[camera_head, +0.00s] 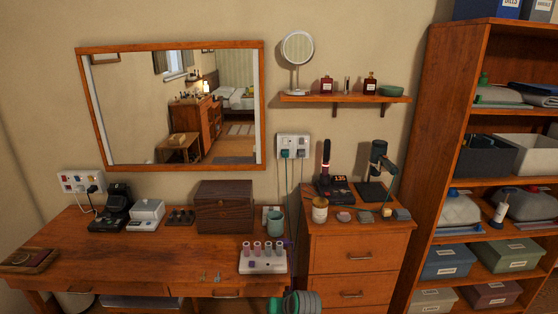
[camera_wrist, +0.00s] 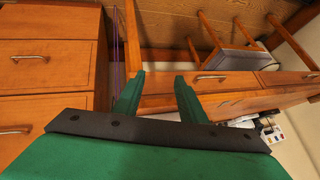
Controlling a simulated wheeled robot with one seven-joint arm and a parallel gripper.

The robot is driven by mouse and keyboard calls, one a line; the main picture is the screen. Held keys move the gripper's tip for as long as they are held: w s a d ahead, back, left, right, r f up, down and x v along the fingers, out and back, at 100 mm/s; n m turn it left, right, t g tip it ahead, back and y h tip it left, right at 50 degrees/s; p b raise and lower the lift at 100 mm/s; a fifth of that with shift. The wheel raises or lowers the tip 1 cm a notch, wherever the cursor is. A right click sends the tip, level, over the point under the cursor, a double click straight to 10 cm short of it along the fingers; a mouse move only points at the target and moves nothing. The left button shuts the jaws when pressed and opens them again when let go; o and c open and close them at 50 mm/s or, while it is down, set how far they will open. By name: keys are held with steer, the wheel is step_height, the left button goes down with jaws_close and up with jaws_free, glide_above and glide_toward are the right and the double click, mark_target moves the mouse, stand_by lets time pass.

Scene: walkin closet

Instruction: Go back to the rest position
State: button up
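My gripper (camera_wrist: 159,80) shows in the wrist view, with two green fingers apart and nothing between them. Its wide green body fills the bottom of that view. In the head view, a green and grey part of my arm shows at the bottom edge, in front of the desk (camera_head: 150,250) and drawer cabinet (camera_head: 350,261); the fingers cannot be made out there. In the wrist view, the cabinet drawers (camera_wrist: 45,75) are at the left and the desk's drawer front (camera_wrist: 240,82) lies beyond the fingers.
The desk holds a wooden box (camera_head: 224,208), a teal cup (camera_head: 276,222) and a white rack with tubes (camera_head: 263,262). A jar (camera_head: 320,210) and a dark stand (camera_head: 378,165) are on the cabinet. A tall shelf (camera_head: 440,150) stands at the right.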

steer(key=s+a+f+m+t, duration=0.1)
steer(key=s+a+f, duration=0.3)
steer(key=s, duration=0.2)
steer(key=s+a+f+m+t, duration=0.1)
steer(key=s+a+f+t, duration=0.15)
steer(key=s+f, duration=0.3)
steer(key=s+t+h, duration=0.1)
steer(key=s+t, duration=0.1)
steer(key=s, duration=1.4)
steer(key=s+d+r+t+h, duration=0.1)
steer(key=s+d+r, duration=0.15)
steer(key=s, duration=0.55)
steer(key=s+d+r+h, duration=0.1)
steer(key=s+r, duration=0.3)
steer(key=s, duration=0.4)
steer(key=s+d+r+n+t, duration=0.1)
steer(key=s+d+r+t, duration=0.1)
steer(key=s+r, duration=0.9)
step_height(320, 180, up, 2)
steer(key=shift+s+d+r+h, duration=0.1)
steer(key=shift+s+d+h, duration=0.2)
steer(key=shift+d, duration=0.4)
steer(key=shift+w, duration=0.2)
steer(key=shift+s, duration=0.2)
